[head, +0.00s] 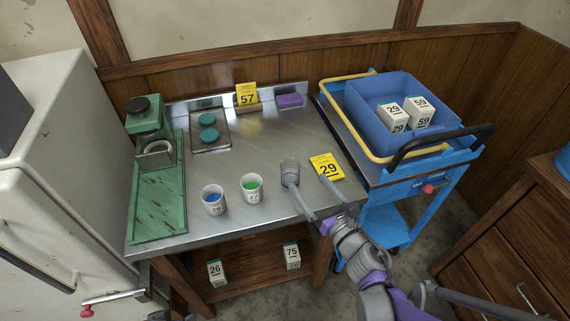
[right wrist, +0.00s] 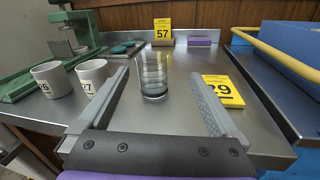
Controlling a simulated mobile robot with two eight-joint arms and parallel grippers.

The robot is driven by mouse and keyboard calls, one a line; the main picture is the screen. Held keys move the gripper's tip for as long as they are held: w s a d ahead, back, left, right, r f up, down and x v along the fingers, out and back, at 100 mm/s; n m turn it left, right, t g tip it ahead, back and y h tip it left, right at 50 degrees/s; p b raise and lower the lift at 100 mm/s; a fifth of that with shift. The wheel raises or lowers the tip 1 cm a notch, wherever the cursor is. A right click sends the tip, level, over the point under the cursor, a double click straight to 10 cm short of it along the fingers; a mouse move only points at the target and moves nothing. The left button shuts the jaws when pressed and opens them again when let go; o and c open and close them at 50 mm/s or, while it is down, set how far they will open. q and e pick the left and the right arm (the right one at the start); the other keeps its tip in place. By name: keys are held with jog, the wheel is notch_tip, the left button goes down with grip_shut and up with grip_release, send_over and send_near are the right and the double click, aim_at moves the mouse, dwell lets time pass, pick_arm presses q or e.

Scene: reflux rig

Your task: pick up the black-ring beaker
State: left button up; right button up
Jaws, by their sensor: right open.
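A clear grey glass beaker (head: 289,173) stands upright on the steel table top, right of the two white cups. In the right wrist view the beaker (right wrist: 153,72) shows dark bands around it, darkest near its base. My right gripper (head: 307,183) is open and empty. In the right wrist view its two fingers (right wrist: 160,76) point forward with the beaker seen between them, closer to the left finger. In the head view the left fingertip is close to the beaker; I cannot tell whether they touch. My left gripper is not in view.
White cups with blue (head: 213,202) and green (head: 251,189) contents stand left of the beaker. A yellow 29 card (head: 327,167) lies close to the right finger. A green press (head: 150,140) stands far left. A blue cart (head: 372,170) adjoins the right. The steel behind the beaker is clear.

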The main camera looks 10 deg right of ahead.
aim_at(295, 175)
jog(key=n, duration=0.1)
jog(key=w+a+f+n+y, duration=0.1)
jog(key=shift+a+f+n, duration=0.1)
jog(key=shift+n, duration=0.2)
jog(key=shift+w+a, duration=0.2)
jog(key=shift+w, duration=0.05)
jog(key=x, duration=0.3)
jog(key=shift+w+a, duration=0.15)
jog(key=shift+w, duration=0.1)
jog(key=b+x, duration=0.1)
jog(key=x, duration=0.5)
jog(key=c, duration=1.5)
